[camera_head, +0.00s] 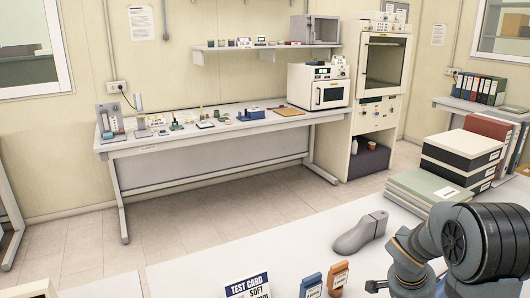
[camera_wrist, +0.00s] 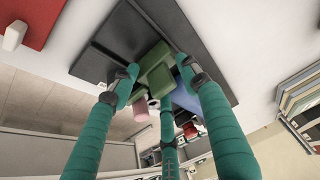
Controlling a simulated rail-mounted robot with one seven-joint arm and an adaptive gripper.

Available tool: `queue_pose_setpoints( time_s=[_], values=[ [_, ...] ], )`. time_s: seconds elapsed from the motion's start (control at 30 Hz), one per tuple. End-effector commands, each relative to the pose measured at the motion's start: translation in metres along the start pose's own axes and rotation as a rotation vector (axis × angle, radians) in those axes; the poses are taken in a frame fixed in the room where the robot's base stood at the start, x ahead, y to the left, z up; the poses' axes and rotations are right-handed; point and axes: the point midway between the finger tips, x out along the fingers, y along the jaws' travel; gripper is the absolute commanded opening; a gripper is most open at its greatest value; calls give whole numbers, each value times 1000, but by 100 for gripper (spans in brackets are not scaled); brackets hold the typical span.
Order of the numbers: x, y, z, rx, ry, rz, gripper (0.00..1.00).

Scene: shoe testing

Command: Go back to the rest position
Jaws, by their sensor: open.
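My gripper (camera_wrist: 152,78) shows in the wrist view as green fingers with dark joints. The fingers are spread apart and nothing is held between them. Beyond them a dark grey board (camera_wrist: 98,60) carries green blocks (camera_wrist: 155,72), a pink cylinder (camera_wrist: 140,110) and a blue piece (camera_wrist: 186,98); I cannot tell how far they are from the fingertips. In the head view my dark arm is bent at the lower right, and the gripper is not clearly visible there.
A workbench (camera_head: 215,135) with instruments stands across open floor.

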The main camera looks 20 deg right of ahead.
Motion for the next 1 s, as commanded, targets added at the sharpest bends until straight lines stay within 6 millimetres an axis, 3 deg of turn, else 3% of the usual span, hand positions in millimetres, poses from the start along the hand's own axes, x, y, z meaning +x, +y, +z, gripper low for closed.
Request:
queue_pose_setpoints(
  time_s=[0.03, 1.0],
  values=[
    [-10, 1, -4, -1, 2, 3, 45],
    [2, -2, -1, 5, 8, -4, 45]
  ],
)
